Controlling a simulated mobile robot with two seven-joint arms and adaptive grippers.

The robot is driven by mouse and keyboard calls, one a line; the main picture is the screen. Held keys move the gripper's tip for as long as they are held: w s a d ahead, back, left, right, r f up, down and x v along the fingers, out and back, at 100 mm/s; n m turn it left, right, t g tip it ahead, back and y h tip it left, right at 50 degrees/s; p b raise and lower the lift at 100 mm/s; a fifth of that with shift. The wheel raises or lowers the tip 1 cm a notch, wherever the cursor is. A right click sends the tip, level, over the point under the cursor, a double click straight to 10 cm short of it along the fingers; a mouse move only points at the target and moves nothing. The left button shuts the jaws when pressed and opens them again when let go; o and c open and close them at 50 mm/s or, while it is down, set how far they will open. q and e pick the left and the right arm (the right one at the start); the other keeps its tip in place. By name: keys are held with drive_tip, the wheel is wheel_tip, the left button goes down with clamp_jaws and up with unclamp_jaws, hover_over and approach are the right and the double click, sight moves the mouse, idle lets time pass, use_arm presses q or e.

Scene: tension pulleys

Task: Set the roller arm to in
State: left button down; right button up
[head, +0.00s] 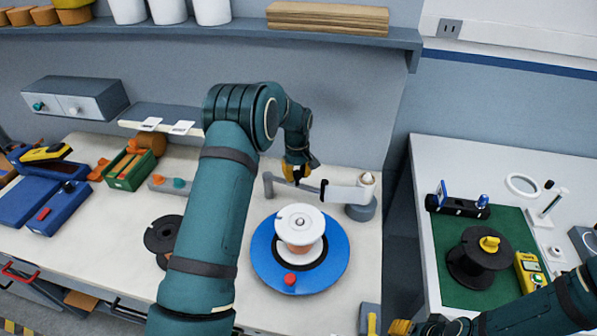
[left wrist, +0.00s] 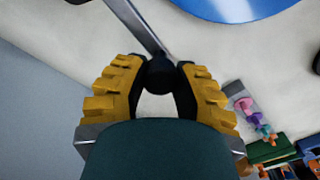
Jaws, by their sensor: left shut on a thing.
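The roller arm is a thin grey bar (left wrist: 138,25) with a dark roller (left wrist: 161,74) at its end. In the head view the bar runs left from a white block (head: 343,193) on a round grey base (head: 361,211), behind the blue turntable. My left gripper (head: 297,176) reaches down over the bar. In the left wrist view its yellow-padded fingers (left wrist: 160,80) are shut on the roller. My right gripper (head: 402,326) shows only in part at the bottom edge, so its jaws cannot be read.
A white spool (head: 300,225) stands on the blue turntable (head: 265,262) just in front of the arm. A short grey post (head: 268,186) stands left of the gripper. A dark spool (head: 165,232) lies left of my left arm. A green mat (head: 459,291) lies on the right-hand table.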

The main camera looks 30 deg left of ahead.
use_arm(q)
drive_tip(key=s+a+m+b, duration=0.2)
drive_tip(key=s+m, duration=0.5)
drive_tip(key=m, duration=0.1)
drive_tip(key=shift+s+a+m, duration=0.15)
drive_tip(key=shift+s+m, duration=0.2)
drive_tip(key=shift+m, duration=0.05)
drive_tip(key=shift+f, duration=0.1)
drive_tip(key=c, duration=0.6)
unclamp_jaws()
wheel_tip(320, 180, up, 12)
drive_tip(key=shift+r, duration=0.1)
